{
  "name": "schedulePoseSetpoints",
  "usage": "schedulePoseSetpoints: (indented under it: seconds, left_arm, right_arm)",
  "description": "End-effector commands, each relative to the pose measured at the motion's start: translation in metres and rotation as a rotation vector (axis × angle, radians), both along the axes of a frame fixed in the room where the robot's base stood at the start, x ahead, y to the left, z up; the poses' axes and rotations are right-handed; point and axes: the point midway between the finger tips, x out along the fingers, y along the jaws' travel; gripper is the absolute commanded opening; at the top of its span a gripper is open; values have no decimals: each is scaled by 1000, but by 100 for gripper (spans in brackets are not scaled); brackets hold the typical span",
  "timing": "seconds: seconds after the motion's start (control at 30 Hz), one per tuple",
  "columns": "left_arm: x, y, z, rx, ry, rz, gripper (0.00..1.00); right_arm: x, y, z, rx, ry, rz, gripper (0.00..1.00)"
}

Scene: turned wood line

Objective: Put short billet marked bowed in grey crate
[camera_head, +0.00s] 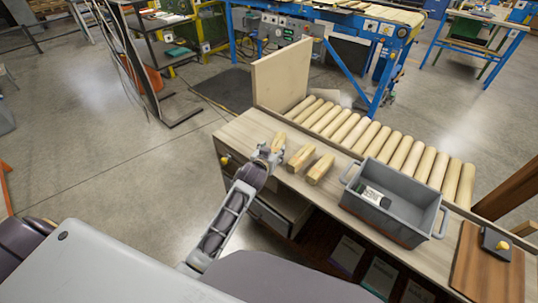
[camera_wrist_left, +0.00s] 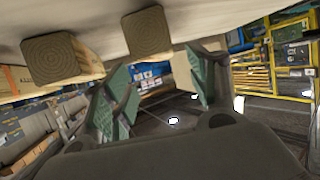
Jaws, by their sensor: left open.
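Three short wooden billets lie side by side on the light wooden bench: a left one (camera_head: 279,142), a middle one (camera_head: 301,158) and a right one (camera_head: 320,170). No mark reading "bowed" is legible. My left gripper (camera_head: 268,152) is open at the near end of the left billet, holding nothing. In the left wrist view, its green-padded fingers (camera_wrist_left: 160,75) stand apart, with one billet's square end (camera_wrist_left: 147,32) above the gap and another (camera_wrist_left: 50,58) to the left, small unreadable print on its side. The grey crate (camera_head: 416,228) stands right of the billets. My right gripper is out of view.
A small white and dark item (camera_head: 374,196) lies in the crate. Behind the bench runs a row of wooden rollers (camera_head: 370,138), with an upright board (camera_head: 281,78) at its left end. A brown board (camera_head: 487,265) with a dark device lies at the right.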

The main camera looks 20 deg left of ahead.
Motion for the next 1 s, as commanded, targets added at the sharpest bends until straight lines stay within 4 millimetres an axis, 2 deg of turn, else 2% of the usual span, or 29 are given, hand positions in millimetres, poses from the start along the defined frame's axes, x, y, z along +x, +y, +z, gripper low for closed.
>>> schedulePoseSetpoints:
  seconds: [0.2, 0.4, 0.67, 1.0]
  left_arm:
    - [-21, -1, 8, 0, 2, 0, 59]
    - [-32, -2, 14, -1, 0, 0, 59]
    - [-36, -2, 15, -1, 1, 0, 59]
    - [-36, -2, 15, -1, 1, 0, 59]
  right_arm:
    - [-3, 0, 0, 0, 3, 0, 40]
    - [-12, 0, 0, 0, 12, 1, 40]
    - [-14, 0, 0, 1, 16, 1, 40]
    - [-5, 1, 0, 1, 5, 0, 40]
